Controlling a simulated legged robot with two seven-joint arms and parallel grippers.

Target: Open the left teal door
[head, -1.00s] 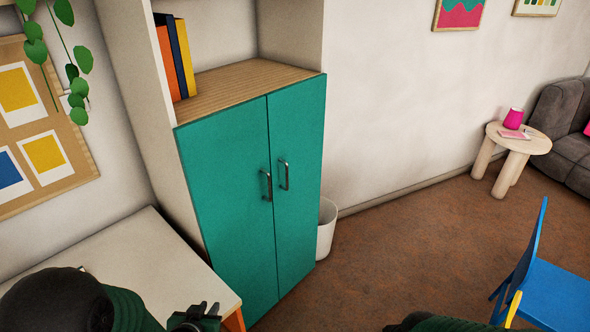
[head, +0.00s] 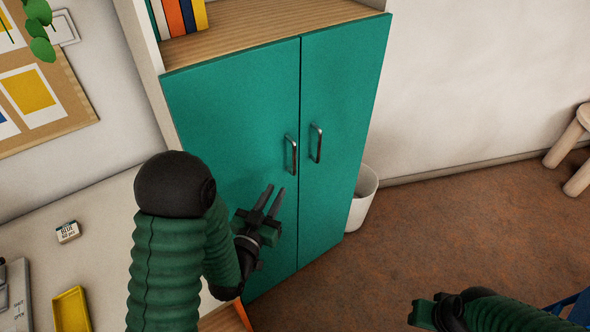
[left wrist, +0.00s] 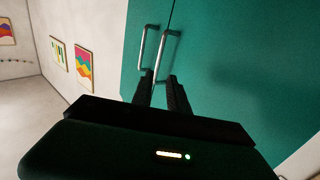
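The left teal door (head: 225,130) is shut, flush beside the right teal door (head: 345,110). Its upright metal handle (head: 292,154) is near the seam; the right door's handle (head: 317,143) is close by. My left gripper (head: 273,192) is open and empty, its fingers a narrow gap apart, just below and left of the left handle. In the left wrist view, which looks upside down, the fingers (left wrist: 161,88) point at the two handles, with the left door's handle (left wrist: 168,52) between their tips in the picture. Contact does not show. My right gripper (head: 428,311) is low at right, away from the cabinet.
A white bin (head: 362,200) stands by the cabinet's right side. The brown floor at right is mostly clear.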

